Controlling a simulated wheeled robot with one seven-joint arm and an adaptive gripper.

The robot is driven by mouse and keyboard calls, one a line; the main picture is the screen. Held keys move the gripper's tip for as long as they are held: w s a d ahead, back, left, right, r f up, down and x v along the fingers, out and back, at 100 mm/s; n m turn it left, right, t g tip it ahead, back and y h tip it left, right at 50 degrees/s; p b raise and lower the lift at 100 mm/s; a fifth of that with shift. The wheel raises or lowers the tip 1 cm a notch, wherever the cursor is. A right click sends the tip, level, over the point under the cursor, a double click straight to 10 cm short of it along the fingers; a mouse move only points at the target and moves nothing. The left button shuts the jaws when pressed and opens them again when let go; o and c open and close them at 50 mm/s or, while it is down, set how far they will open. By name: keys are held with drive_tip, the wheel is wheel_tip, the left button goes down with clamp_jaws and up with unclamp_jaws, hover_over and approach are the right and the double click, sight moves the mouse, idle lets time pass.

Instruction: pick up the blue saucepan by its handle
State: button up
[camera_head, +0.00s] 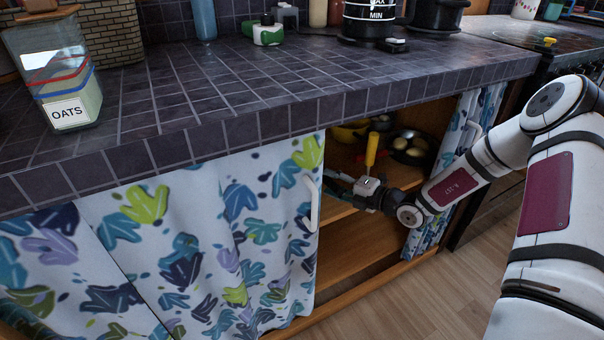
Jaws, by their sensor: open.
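I cannot make out a blue saucepan for certain in the head view; the patterned curtain and my own arm hide part of the cabinet. My gripper (338,181) reaches into the open cabinet under the counter, pointing left toward the edge of the left curtain. Its jaws are open, small and dark in the shade, and I see nothing clearly between them. The fingertips are close to the white handle (314,204) at the curtain's edge; I cannot tell whether they touch it.
An upright yellow object (371,150) shows right above my gripper. A dark pan (409,150) with round contents and a yellow item (347,133) sit deeper on the cabinet shelf. The left curtain (200,245), right curtain (465,135) and counter (230,95) bound the opening. The lower shelf (350,245) looks clear.

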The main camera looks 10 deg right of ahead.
drive_tip(key=shift+w+a+f, duration=0.1)
drive_tip(key=shift+w+a, duration=0.3)
drive_tip(key=shift+w, duration=0.05)
drive_tip(key=shift+c, duration=0.6)
clamp_jaws()
